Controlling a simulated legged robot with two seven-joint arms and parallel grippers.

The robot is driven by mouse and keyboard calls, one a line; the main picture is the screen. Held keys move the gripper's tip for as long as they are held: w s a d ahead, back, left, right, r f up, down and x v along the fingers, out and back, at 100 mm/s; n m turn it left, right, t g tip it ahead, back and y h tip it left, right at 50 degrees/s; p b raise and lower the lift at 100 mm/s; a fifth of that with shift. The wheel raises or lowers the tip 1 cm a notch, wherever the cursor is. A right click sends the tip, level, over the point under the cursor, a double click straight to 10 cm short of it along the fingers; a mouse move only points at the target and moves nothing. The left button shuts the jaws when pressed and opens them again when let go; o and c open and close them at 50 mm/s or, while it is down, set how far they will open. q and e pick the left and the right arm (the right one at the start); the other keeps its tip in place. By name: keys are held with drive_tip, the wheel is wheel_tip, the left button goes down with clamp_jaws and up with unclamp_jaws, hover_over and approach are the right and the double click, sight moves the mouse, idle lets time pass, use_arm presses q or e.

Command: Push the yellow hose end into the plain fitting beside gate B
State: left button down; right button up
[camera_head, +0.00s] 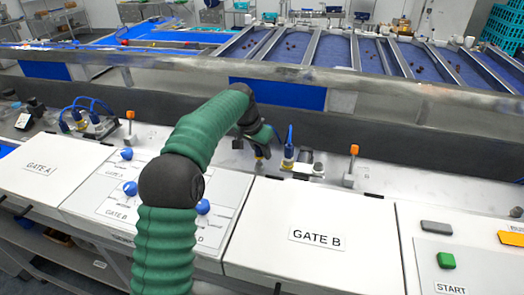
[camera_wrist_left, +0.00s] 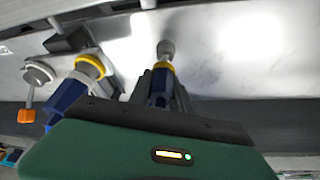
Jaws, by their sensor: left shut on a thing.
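My left gripper (camera_wrist_left: 163,82) is shut on a blue hose end with a yellow ring (camera_wrist_left: 161,72). A small grey metal fitting (camera_wrist_left: 166,48) is right in front of the yellow ring, in line with it; I cannot tell whether they touch or the end is seated. In the head view my left gripper (camera_head: 262,146) is behind the Gate B box (camera_head: 300,215), and my own arm and hand hide most of the held end. A second blue connector with a yellow ring (camera_wrist_left: 90,66) is beside it, also seen in the head view (camera_head: 289,150). My right gripper is not in view.
An orange-tipped lever (camera_head: 354,150) stands right of the connectors. A Gate A box (camera_head: 45,165), a panel with blue knobs (camera_head: 127,154) and a green START button (camera_head: 446,260) line the front. A long metal rail (camera_head: 400,100) runs behind the fittings.

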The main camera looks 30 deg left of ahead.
use_arm(q)
drive_tip(key=shift+f, duration=0.1)
drive_tip(key=shift+f+b, duration=0.6)
drive_tip(key=shift+f, duration=0.65)
idle(1.1)
drive_tip(key=c, duration=2)
unclamp_jaws()
drive_tip(key=o, duration=1.2)
drive_tip(key=shift+o, duration=0.2)
wheel_tip(320, 180, up, 10)
drive_tip(key=p, duration=0.9)
drive_tip(key=shift+p, duration=0.35)
